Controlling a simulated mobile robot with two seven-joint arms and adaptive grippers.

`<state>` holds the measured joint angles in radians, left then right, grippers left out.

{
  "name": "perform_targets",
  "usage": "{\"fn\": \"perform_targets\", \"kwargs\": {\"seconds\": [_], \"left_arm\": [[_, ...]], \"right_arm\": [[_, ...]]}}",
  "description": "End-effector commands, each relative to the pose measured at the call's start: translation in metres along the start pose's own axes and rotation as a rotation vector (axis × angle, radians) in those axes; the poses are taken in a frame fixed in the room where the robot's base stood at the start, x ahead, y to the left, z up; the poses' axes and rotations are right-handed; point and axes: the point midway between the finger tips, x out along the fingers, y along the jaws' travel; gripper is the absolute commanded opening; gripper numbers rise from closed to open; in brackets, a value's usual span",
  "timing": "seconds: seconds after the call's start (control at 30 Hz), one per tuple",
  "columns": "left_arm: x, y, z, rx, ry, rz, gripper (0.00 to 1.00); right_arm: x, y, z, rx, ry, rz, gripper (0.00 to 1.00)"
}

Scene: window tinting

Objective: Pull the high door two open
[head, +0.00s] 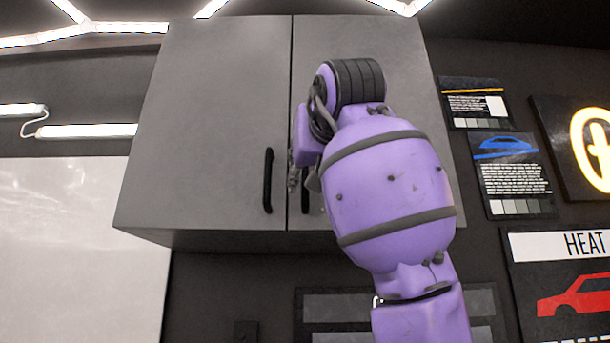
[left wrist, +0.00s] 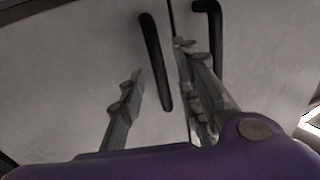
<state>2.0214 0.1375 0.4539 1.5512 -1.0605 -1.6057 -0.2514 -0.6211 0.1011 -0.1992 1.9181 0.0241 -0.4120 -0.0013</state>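Two grey cabinet doors hang side by side: the left door (head: 215,110) and the right door (head: 370,40). Both look shut. The left door's black handle (head: 268,180) is clear of the gripper; the right door's handle (head: 305,202) is partly hidden behind my purple arm. My left gripper (head: 303,182) is at the right door's handle. In the left wrist view, the fingers of this gripper (left wrist: 160,62) are apart, with one black handle (left wrist: 155,60) between them and gaps showing on both sides. The other handle (left wrist: 217,40) lies outside the fingers. My right gripper is not in view.
Posters (head: 510,165) and a framed sign (head: 580,140) hang on the dark wall right of the cabinet. A white panel (head: 60,240) and light tubes (head: 90,131) are at the left. A dark framed panel (head: 335,303) is below the cabinet.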

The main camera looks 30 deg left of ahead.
Motion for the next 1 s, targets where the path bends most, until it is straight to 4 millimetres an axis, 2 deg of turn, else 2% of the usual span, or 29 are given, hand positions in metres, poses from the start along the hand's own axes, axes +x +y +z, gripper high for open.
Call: {"fn": "perform_targets", "kwargs": {"seconds": [0.1,0.2,0.5,0.77,1.0], "left_arm": [[0.015,0.0,-0.001,0.0,0.0,0.0,0.31],[0.022,0.0,-0.001,0.0,0.001,0.0,0.31],[0.026,0.0,-0.001,0.0,0.002,0.001,0.31],[0.026,0.0,-0.001,0.0,0.002,0.001,0.0],[0.025,0.0,-0.001,0.0,0.002,0.001,0.0]], "right_arm": [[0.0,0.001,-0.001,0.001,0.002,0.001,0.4],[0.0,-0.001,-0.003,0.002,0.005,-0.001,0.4],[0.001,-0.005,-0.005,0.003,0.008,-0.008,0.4],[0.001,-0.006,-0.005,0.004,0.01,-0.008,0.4],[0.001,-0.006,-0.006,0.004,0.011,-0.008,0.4]]}}
